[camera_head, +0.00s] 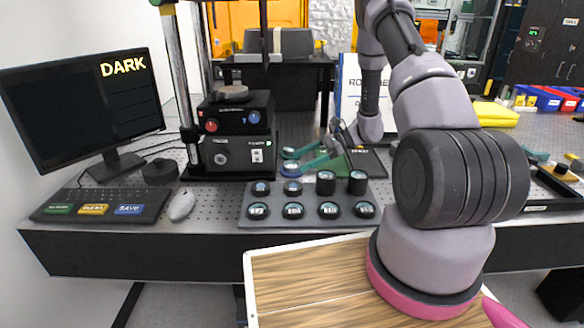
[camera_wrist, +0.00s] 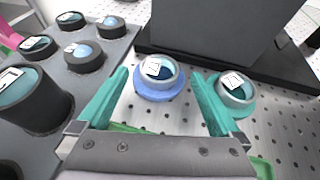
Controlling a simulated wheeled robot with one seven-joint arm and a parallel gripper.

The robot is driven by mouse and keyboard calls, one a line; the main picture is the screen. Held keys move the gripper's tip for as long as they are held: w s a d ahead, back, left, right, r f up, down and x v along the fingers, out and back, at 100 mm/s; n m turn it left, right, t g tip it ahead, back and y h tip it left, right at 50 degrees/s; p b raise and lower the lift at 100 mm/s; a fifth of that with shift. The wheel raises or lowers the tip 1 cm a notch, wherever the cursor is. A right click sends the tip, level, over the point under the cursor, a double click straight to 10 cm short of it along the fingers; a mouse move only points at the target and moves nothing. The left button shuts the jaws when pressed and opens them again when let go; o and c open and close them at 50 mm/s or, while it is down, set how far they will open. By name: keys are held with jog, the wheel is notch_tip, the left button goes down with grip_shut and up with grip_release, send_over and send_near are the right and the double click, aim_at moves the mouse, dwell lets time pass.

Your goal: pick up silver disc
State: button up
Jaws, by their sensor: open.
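A round disc with a silver-grey rim, a dark face and a small white label (camera_wrist: 159,70) sits on a blue round base in the wrist view. It also shows in the head view (camera_head: 290,168), small, on the perforated bench. My gripper (camera_wrist: 160,76) has teal fingers, open, one on each side of this disc; no contact is visible. In the head view my gripper (camera_head: 303,158) is low over the bench. A second silver-rimmed disc on a teal base (camera_wrist: 237,90) lies just outside the right finger. I cannot tell for sure which of the two is the silver disc.
A dark tray (camera_head: 270,222) with several round black-mounted pieces stands at the bench's front, left of the gripper in the wrist view. A black instrument with knobs (camera_head: 237,150) stands close behind the discs. A keyboard (camera_head: 105,205) and mouse (camera_head: 182,205) lie farther left.

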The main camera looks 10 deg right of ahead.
aim_at(292, 167)
jog(key=shift+x, duration=1.2)
jog(key=c, duration=1.5)
jog(key=shift+o, duration=0.2)
jog(key=shift+r, duration=0.1)
